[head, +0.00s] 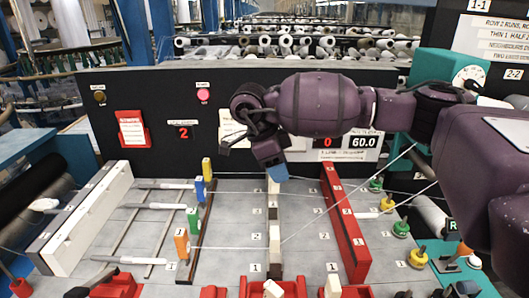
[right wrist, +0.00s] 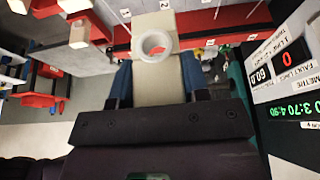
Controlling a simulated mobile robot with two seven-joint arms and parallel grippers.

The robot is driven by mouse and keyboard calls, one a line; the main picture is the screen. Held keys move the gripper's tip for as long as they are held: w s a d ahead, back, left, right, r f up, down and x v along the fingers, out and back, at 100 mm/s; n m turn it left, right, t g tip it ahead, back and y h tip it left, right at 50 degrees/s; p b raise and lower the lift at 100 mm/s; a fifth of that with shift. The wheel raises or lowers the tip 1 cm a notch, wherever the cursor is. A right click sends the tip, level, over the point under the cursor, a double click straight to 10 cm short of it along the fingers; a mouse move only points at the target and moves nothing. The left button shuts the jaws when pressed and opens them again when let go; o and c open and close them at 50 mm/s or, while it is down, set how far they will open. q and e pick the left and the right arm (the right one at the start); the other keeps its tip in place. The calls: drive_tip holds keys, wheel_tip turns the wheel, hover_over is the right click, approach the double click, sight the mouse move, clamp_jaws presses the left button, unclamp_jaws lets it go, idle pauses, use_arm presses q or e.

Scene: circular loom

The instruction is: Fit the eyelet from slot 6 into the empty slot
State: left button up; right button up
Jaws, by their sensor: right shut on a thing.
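My right gripper (head: 272,168) hangs over the far part of the middle rail in the head view, its blue fingers pointing down. In the right wrist view its fingers (right wrist: 155,85) are shut on a cream eyelet block (right wrist: 152,88) with a white ring (right wrist: 155,43) at its end. In the head view the fingers mostly hide the held block. The middle rail (head: 273,212) carries cream blocks (head: 274,236) along its length. I cannot tell which slot there is empty. Red holders (head: 272,288) with cream blocks stand at the front edge. My left gripper does not show.
A red bar (head: 345,225) stands right of the middle rail, and a white bar (head: 90,220) stands far left. Yellow, blue, green and orange blocks (head: 181,243) line a dark bar. Thin white threads cross the grey bed. A black panel (head: 260,110) stands behind.

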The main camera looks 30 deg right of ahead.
sight(277, 192)
drive_tip(key=shift+w, duration=0.4)
drive_tip(key=shift+s+f+b, duration=0.25)
drive_tip(key=shift+f+b, duration=0.05)
drive_tip(key=shift+f, duration=0.1)
drive_tip(key=shift+w+f+b, duration=0.1)
drive_tip(key=shift+f+b, duration=0.95)
drive_tip(key=shift+f, duration=1.1)
drive_tip(key=shift+f+b, duration=0.4)
drive_tip(key=shift+f, duration=0.5)
drive_tip(key=shift+r, duration=0.1)
drive_tip(key=shift+f, duration=0.5)
drive_tip(key=shift+f+b, duration=0.4)
drive_tip(key=shift+f, duration=0.1)
drive_tip(key=shift+f, duration=0.1)
